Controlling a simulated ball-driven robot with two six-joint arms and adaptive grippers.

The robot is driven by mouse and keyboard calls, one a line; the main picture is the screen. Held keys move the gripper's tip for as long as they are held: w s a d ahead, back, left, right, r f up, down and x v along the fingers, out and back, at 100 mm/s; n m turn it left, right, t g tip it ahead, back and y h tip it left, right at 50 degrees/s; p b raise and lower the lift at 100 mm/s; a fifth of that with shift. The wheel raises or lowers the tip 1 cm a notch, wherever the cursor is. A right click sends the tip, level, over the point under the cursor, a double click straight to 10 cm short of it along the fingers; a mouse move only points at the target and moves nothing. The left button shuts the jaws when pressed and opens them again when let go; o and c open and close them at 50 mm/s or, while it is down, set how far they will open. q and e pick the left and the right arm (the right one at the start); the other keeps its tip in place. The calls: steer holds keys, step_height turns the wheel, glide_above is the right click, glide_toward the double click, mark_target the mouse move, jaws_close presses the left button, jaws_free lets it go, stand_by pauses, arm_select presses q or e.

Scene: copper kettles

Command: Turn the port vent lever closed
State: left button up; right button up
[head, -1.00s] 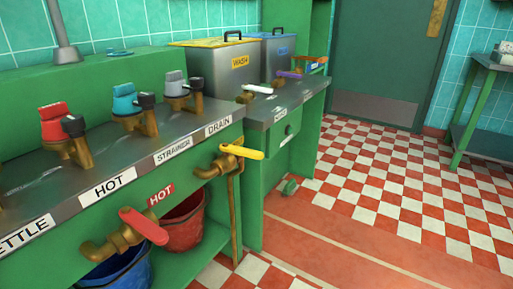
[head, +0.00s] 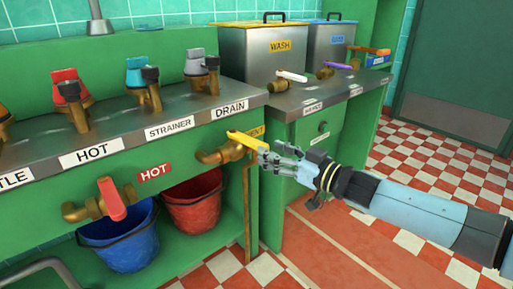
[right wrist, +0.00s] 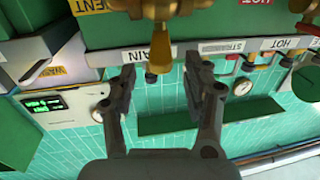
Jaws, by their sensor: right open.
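The yellow vent lever (head: 246,140) is on a brass valve (head: 222,154) on the green counter front, beside a partly covered VENT label (head: 256,132). It slants right and slightly down in the head view. My right gripper (head: 266,158) is open at the lever's free end. In the right wrist view the picture is upside down, and the yellow lever (right wrist: 160,55) points into the gap between the spread fingers (right wrist: 161,72). It shows no clear contact with either finger. My left gripper is in neither view.
A red lever (head: 112,199) on another brass valve is to the left, by a HOT label. Blue (head: 118,237) and red (head: 192,203) buckets stand below. A steel WASH tank (head: 262,58) stands on the counter behind. The checkered floor on the right is open.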

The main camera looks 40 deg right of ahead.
mark_target(255, 141)
steer(key=x, duration=0.4)
steer(key=shift+w+a, duration=0.15)
steer(key=shift+w, duration=0.25)
steer(key=shift+w+a, duration=0.1)
steer(key=shift+w, duration=0.55)
steer(key=c, duration=0.6)
jaws_close()
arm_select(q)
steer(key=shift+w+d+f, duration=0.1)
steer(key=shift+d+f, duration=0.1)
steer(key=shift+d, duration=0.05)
